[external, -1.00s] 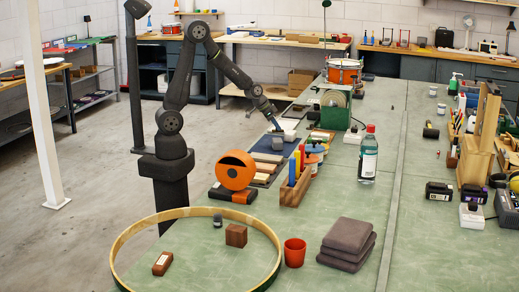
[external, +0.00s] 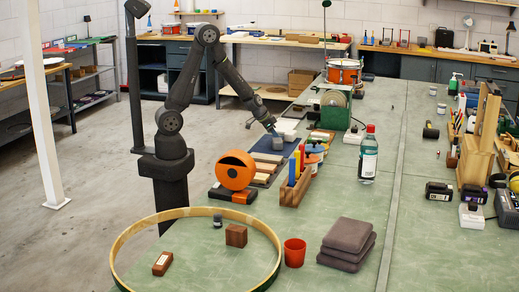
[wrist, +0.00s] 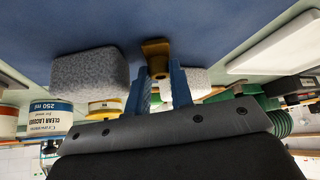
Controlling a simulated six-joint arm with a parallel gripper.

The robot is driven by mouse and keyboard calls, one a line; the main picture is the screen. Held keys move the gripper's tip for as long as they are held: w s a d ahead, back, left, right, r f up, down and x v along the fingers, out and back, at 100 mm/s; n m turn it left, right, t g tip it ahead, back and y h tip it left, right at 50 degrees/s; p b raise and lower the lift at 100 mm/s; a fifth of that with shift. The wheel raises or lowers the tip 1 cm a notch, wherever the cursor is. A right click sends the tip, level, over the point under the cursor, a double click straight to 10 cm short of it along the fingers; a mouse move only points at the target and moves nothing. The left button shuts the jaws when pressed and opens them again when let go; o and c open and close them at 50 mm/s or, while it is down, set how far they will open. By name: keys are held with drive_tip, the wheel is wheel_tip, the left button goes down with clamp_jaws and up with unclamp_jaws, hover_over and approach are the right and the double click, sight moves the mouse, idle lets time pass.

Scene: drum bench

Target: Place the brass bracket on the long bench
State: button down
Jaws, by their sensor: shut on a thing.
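The brass bracket (wrist: 156,58) shows at the top middle of the wrist view, between the tips of my gripper's blue fingers. My gripper (wrist: 160,82) is shut on it, just off the dark blue mat (wrist: 210,25) or touching it; I cannot tell which. In the external view my gripper (external: 274,132) is low over that mat, on the long green-topped bench (external: 345,200), and the bracket cannot be made out. A grey speckled block (wrist: 90,80) is to the left of the bracket in the wrist view, with another pale block (wrist: 198,80) behind the fingers to the right.
Lacquer tins (wrist: 52,115) and a white tray (wrist: 275,45) are near the gripper.

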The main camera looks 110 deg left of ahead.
drive_tip(key=shift+f, duration=0.1)
drive_tip(key=c, duration=1.5)
unclamp_jaws()
drive_tip(key=shift+c, duration=0.2)
drive_tip(key=shift+s+r, duration=0.1)
drive_tip(key=shift+r, duration=0.25)
drive_tip(key=v, duration=1)
drive_tip(key=shift+s+d+r, duration=0.15)
drive_tip(key=shift+d+r, duration=0.05)
drive_tip(key=shift+r, duration=0.1)
drive_tip(key=shift+o, duration=0.2)
drive_tip(key=shift+s+r, duration=0.1)
drive_tip(key=shift+r, duration=0.05)
drive_tip(key=o, duration=0.3)
drive_tip(key=shift+s+d+r, duration=0.1)
drive_tip(key=shift+d+r, duration=0.05)
